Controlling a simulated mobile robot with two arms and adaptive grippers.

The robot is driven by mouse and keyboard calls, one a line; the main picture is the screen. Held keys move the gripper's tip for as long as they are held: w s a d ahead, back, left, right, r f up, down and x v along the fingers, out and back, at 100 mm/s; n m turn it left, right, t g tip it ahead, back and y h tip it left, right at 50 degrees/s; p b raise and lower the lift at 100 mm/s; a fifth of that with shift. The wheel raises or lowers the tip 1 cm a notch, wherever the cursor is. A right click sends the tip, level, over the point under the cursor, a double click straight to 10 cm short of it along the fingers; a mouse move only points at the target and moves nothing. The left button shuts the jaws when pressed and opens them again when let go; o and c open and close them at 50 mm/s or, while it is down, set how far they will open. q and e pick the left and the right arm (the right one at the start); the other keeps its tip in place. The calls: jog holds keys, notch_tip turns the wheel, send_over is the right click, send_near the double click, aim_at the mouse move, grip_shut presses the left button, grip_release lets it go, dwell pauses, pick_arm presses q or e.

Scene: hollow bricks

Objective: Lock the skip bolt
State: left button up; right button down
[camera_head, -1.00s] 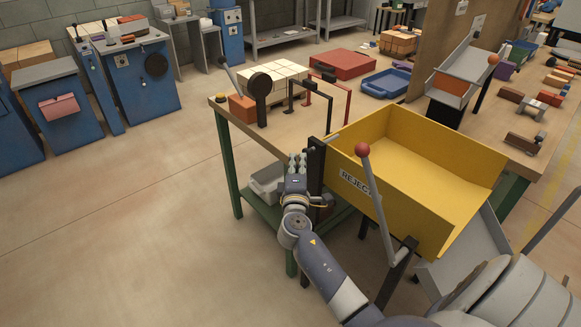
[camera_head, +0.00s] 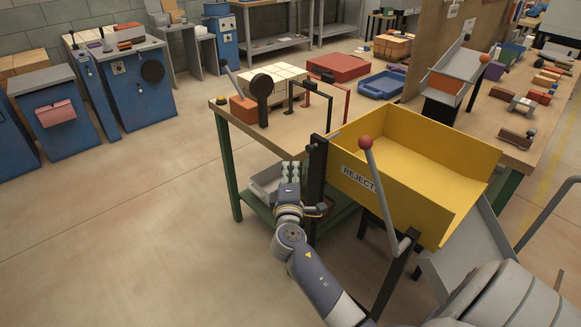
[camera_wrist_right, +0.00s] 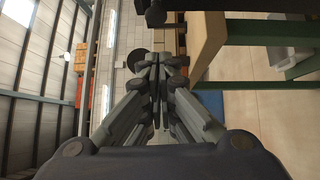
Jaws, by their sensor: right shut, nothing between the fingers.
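The yellow skip (camera_head: 425,140), labelled REJECT, sits on dark posts right of centre. A grey lever (camera_head: 381,195) with a red ball end (camera_head: 366,142) stands in front of it. A dark upright post (camera_head: 316,185) stands at the skip's left end, with a thin grey rod at its top. I cannot tell which part is the bolt. My left gripper is not in view.
A wooden-topped bench (camera_head: 240,122) with green legs stands behind the gripper, with a grey bin (camera_head: 266,181) on its lower shelf. A grey chute (camera_head: 470,245) lies right of the skip's stand. Open floor (camera_head: 130,240) is at the left.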

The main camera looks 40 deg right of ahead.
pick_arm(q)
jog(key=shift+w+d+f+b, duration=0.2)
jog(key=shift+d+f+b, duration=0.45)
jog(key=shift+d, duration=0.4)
pick_arm(e)
jog(key=v, duration=0.7)
jog(key=shift+s, duration=0.1)
